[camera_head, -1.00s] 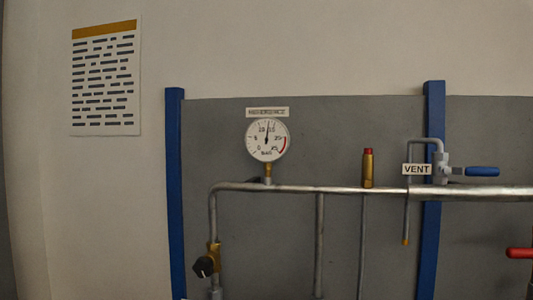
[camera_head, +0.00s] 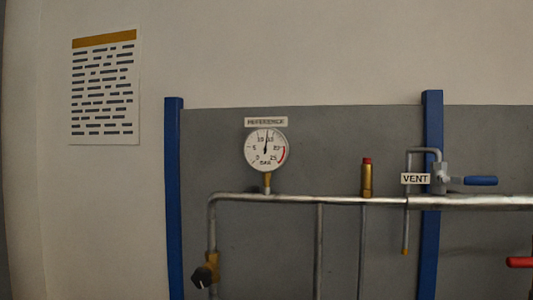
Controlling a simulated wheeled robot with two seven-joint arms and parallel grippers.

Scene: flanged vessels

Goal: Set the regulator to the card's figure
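A round white gauge (camera_head: 266,150) stands on the pipe under a label that seems to read REFERENCE (camera_head: 266,122). Its scale runs to 25 bar with a red arc at the high end, and its needle points nearly straight up, between the 10 and 15 marks. A brass fitting with a black knob (camera_head: 205,275) sits low on the left pipe; I cannot tell whether it is the regulator. A posted sheet (camera_head: 105,88) with an orange header hangs on the left wall, its lines unreadable. No card with a legible figure shows. Neither gripper is in view.
A horizontal steel pipe (camera_head: 340,199) crosses the grey panel (camera_head: 330,125) between blue posts (camera_head: 174,200). A brass, red-capped valve (camera_head: 367,178) stands on it. A blue-handled valve (camera_head: 480,181) is beside the VENT label (camera_head: 415,179). A red handle (camera_head: 519,262) shows at the right edge.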

